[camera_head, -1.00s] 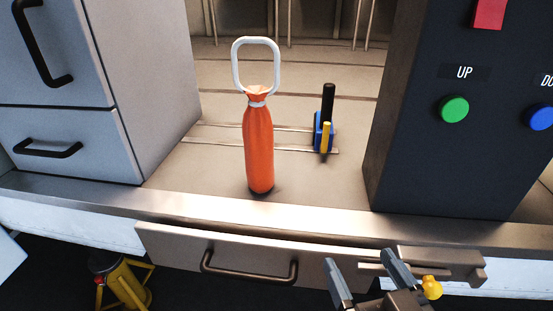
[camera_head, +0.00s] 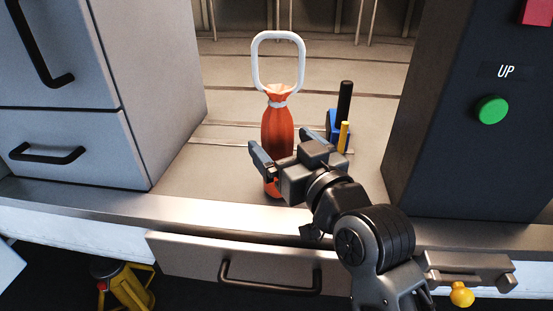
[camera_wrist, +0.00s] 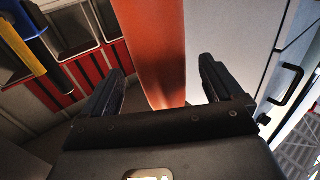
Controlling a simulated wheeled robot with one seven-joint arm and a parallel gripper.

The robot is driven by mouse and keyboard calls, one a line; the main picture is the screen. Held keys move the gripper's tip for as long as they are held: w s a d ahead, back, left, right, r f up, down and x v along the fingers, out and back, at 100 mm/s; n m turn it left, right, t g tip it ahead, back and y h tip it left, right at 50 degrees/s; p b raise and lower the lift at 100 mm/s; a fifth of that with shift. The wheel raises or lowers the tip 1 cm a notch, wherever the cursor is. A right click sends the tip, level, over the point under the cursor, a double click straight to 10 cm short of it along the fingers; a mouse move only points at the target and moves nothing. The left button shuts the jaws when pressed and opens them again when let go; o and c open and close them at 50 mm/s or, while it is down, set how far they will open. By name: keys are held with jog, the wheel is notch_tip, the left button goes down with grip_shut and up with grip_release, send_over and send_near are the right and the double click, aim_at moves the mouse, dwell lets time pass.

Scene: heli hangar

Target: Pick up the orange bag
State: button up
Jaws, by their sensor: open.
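The orange bag (camera_head: 277,127) stands upright on the workbench in the head view. It is tall and narrow, tied at the neck, with a large white loop handle (camera_head: 278,35) on top. My gripper (camera_head: 272,160) is in front of its lower part and hides some of it. In the wrist view the orange bag (camera_wrist: 156,45) rises between the two spread fingers of my gripper (camera_wrist: 160,88). Clear gaps show on both sides of the bag. The gripper is open; I cannot tell whether the bag is fully between the fingertips.
A blue holder (camera_head: 333,122) with black and yellow tools stands right of the bag. A grey drawer cabinet (camera_head: 75,120) is at left. A dark control box (camera_head: 470,150) with buttons is at right. A drawer front (camera_head: 190,255) lies below the bench edge.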

aim_at(273, 134)
jog(key=x, duration=0.4)
jog(key=shift+a+p, duration=0.15)
jog(key=shift+p, duration=0.25)
jog(key=shift+f, duration=0.1)
grip_shut()
jog(key=shift+r, duration=0.2)
dwell(0.3)
